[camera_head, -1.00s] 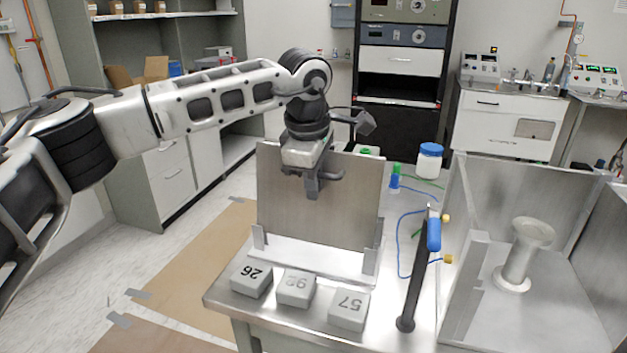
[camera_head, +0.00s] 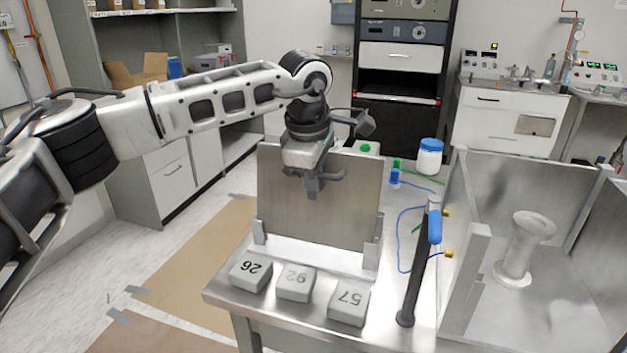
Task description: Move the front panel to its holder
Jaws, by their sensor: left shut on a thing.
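The front panel (camera_head: 315,212) is a flat grey metal plate. It stands upright on the table, between the two small side posts of its holder (camera_head: 308,257), a pale low base. My left gripper (camera_head: 313,186) comes down over the panel's top edge and is shut on it near the middle. Its near finger shows in front of the plate; the far finger is hidden behind it. Whether the panel's lower edge is fully seated in the holder, I cannot tell. My right gripper is not in view.
Several numbered grey blocks (camera_head: 296,285) lie at the table's front edge. A black post with a blue handle (camera_head: 434,227) stands to the right. Beyond it is an open metal chamber (camera_head: 475,262) with a white spool-like piece (camera_head: 522,250) inside. A blue-lidded jar (camera_head: 429,158) stands behind.

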